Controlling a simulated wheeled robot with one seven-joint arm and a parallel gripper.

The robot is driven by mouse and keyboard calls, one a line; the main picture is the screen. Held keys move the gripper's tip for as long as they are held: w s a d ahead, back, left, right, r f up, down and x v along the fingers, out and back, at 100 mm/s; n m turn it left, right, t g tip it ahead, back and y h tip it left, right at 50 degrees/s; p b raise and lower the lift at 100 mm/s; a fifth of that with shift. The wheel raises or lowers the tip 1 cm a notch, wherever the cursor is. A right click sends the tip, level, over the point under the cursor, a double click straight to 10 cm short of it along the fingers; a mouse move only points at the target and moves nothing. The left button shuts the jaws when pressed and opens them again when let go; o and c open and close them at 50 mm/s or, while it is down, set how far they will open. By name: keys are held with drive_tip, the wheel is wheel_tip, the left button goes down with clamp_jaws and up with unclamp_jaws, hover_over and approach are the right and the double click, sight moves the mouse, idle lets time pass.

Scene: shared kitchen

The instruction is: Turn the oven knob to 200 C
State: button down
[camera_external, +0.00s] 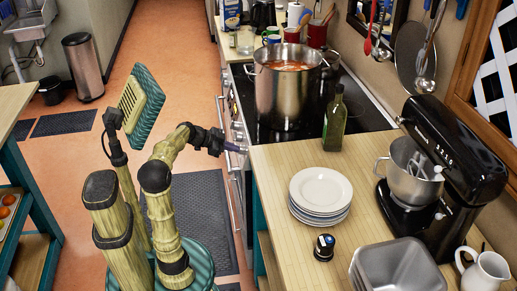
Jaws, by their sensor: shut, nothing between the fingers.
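The oven (237,185) is built into the counter front, below the black cooktop, and I see its front edge-on. Its control panel (236,112) carries small knobs, too small here to read any setting. My gripper (242,148) is shut and empty. It reaches to the right, with its tips at the near end of the panel. Whether the tips touch a knob or are just beside it I cannot tell.
Stacked white plates (320,190), a small black-and-white dial-like object (324,247), a grey bin (395,268) and a black mixer (450,150) occupy the counter. Floor (170,60) beyond my arm is open.

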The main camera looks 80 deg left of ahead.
drive_tip(key=shift+d+f+m+y+b, duration=0.3)
drive_tip(key=shift+m+b, duration=0.6)
drive_tip(key=shift+b, duration=1.75)
drive_tip(key=shift+a+f+b, duration=0.1)
drive_tip(key=shift+b, duration=0.3)
drive_tip(key=m+b, duration=0.1)
drive_tip(key=b, duration=0.2)
drive_tip(key=shift+s+f, duration=0.1)
drive_tip(key=shift+f, duration=0.2)
drive_tip(key=m+b, duration=0.1)
drive_tip(key=b, duration=0.2)
drive_tip(key=shift+s+m+t+y, duration=0.1)
drive_tip(key=shift+m+t+y, duration=0.2)
drive_tip(key=shift+m+y, duration=0.1)
drive_tip(key=shift+f+m+b, duration=0.1)
drive_tip(key=shift+m+b, duration=0.2)
drive_tip(key=shift+b, duration=0.5)
drive_tip(key=shift+s+d+f+b, duration=0.2)
drive_tip(key=shift+f+b, duration=0.3)
drive_tip(key=shift+b, duration=1.4)
drive_tip(key=shift+a+f+b, duration=0.1)
drive_tip(key=shift+f+b, duration=0.15)
drive_tip(key=shift+b, duration=0.25)
drive_tip(key=shift+s+a+f+b, duration=0.15)
drive_tip(key=shift+f+b, duration=0.15)
drive_tip(key=shift+b, duration=0.2)
